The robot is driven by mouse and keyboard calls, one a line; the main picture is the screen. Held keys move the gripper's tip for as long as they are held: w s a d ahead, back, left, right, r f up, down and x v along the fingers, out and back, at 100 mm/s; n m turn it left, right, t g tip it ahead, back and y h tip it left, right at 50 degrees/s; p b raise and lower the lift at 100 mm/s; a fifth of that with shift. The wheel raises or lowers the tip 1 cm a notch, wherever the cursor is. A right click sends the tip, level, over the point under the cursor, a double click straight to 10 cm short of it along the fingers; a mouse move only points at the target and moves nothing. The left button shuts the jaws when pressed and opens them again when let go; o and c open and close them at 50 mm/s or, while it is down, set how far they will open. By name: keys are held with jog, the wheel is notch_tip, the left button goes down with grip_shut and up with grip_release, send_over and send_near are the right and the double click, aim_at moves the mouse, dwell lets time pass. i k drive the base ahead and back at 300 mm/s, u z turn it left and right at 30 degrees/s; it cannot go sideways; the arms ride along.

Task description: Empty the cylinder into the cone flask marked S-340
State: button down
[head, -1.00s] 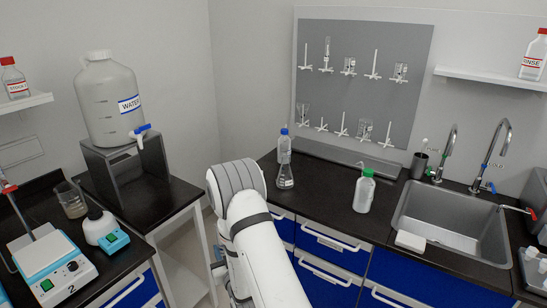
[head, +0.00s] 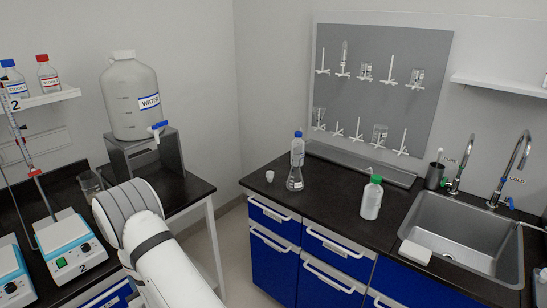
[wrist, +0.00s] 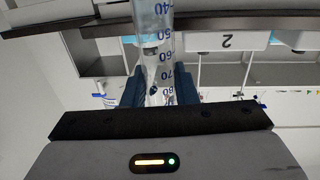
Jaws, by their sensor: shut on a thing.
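My gripper (wrist: 159,90) is shut on a clear graduated cylinder (wrist: 155,45) with blue numbers, seen between its blue fingers in the wrist view. Whether liquid is in the cylinder is not clear. In the head view my arm hides the gripper and the cylinder. A clear cone flask (head: 295,182) stands upright on the black counter, in front of a blue-capped bottle (head: 298,150). Its marking is too small to read, so I cannot tell whether it is S-340.
A small white cup (head: 269,175) and a green-capped wash bottle (head: 371,198) stand on the counter, left of the sink (head: 465,235). Stirrer 2 (head: 68,246), a beaker (head: 90,182) and the water jug (head: 131,95) are at left. A floor gap separates the benches.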

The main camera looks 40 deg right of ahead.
aim_at(295, 182)
jog(key=z, duration=0.95)
jog(key=i, duration=0.1)
jog(key=u, duration=1.95)
jog(key=k, duration=0.5)
jog(key=z, duration=0.45)
jog(key=k, duration=0.8)
jog(key=z, duration=0.65)
jog(key=i, duration=1.45)
jog(key=z, duration=0.45)
